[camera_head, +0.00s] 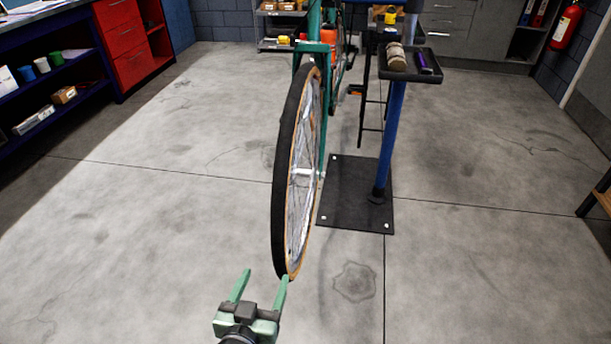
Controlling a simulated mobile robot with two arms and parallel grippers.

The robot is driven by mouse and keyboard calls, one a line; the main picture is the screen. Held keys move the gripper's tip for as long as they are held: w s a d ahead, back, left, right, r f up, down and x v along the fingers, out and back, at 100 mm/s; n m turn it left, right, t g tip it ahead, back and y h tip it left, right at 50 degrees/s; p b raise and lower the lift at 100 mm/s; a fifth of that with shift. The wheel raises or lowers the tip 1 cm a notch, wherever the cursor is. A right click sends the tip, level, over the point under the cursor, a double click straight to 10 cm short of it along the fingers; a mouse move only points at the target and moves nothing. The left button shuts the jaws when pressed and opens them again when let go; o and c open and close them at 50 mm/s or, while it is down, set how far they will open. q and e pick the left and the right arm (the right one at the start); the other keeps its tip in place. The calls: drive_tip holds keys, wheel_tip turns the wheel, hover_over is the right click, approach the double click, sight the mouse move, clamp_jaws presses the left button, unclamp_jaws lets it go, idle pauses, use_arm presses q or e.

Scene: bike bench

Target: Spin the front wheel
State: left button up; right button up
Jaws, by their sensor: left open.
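The front wheel (279,184) of the green bicycle faces me in the middle of the view, with a black tyre, tan sidewall and thin spokes. It hangs upright in the green fork (324,128), seen almost edge-on. My left gripper (261,276) is open and empty at the bottom of the view. Its two green fingers point up toward the lower end of the tyre. The right finger's tip overlaps the tyre's bottom in the picture; I cannot tell whether they touch. My right gripper is not in view.
A blue repair stand post (391,135) on a black base plate (353,184) stands right of the wheel, with a tool tray (410,72). Blue shelves (62,104) and red drawers (124,43) line the left. The concrete floor around the wheel is clear.

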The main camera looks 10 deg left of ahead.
use_arm(q)
drive_tip(key=shift+w, duration=0.75)
drive_tip(key=m, duration=3.6)
approach(278, 198)
drive_tip(key=shift+x, duration=5.65)
